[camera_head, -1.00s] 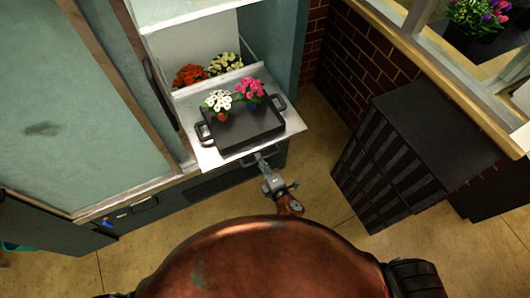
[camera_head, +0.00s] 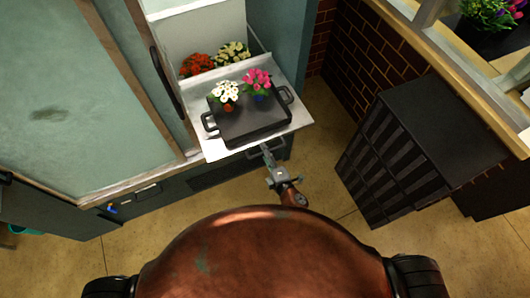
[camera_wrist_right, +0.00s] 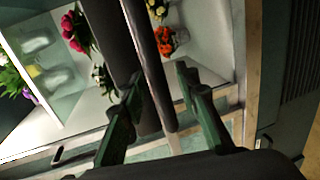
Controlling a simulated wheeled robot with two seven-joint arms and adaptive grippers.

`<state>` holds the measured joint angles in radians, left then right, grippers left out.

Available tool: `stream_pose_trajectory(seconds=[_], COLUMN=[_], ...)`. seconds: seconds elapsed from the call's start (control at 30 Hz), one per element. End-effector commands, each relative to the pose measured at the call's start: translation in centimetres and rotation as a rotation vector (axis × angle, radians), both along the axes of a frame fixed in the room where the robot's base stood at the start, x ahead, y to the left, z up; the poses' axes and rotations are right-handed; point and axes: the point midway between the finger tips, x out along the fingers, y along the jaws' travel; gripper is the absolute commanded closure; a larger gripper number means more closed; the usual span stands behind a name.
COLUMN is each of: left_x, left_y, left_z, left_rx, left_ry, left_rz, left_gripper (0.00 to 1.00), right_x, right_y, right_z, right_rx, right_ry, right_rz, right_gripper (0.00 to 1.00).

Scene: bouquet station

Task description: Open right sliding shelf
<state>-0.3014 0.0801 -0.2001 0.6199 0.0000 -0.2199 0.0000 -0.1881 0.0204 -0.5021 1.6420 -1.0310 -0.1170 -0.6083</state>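The right sliding shelf (camera_head: 222,150) is a pale panel sticking out of the cabinet at the upper middle, with a loop handle (camera_head: 283,146) below its front edge. A black tray (camera_head: 255,126) with two side grips rests on the shelf. My right gripper (camera_head: 266,150) is at the shelf's front edge, by the handle. In the right wrist view its two green fingers (camera_wrist_right: 155,85) stand apart, with dark bars showing between them; contact cannot be told. My left gripper is not in view.
White flowers (camera_head: 227,92) and pink flowers (camera_head: 257,79) stand at the tray. Red flowers (camera_head: 196,65) and yellow-white flowers (camera_head: 233,53) stand behind. A dark door handle (camera_head: 167,83) is left of the shelf. A black slatted crate stack (camera_head: 385,165) stands right; floor between is free.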

Motion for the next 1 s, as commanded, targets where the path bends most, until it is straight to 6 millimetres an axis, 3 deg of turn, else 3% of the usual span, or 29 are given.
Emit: stream_pose_trajectory(seconds=[0.17, 0.7, 1.0], left_x=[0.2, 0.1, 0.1], left_y=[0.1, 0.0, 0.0], left_z=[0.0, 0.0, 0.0], left_rx=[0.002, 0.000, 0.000], left_ry=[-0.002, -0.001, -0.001], left_rz=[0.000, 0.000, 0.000], left_gripper=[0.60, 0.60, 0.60], right_x=[-0.9, -10.0, -11.1], right_y=[-0.4, -3.7, -4.0], right_z=[0.1, 2.1, 2.4], right_rx=[-0.001, 0.001, 0.000], right_ry=[0.001, 0.002, 0.000], right_rz=[-0.001, -0.001, 0.000], right_gripper=[0.71, 0.71, 0.71])
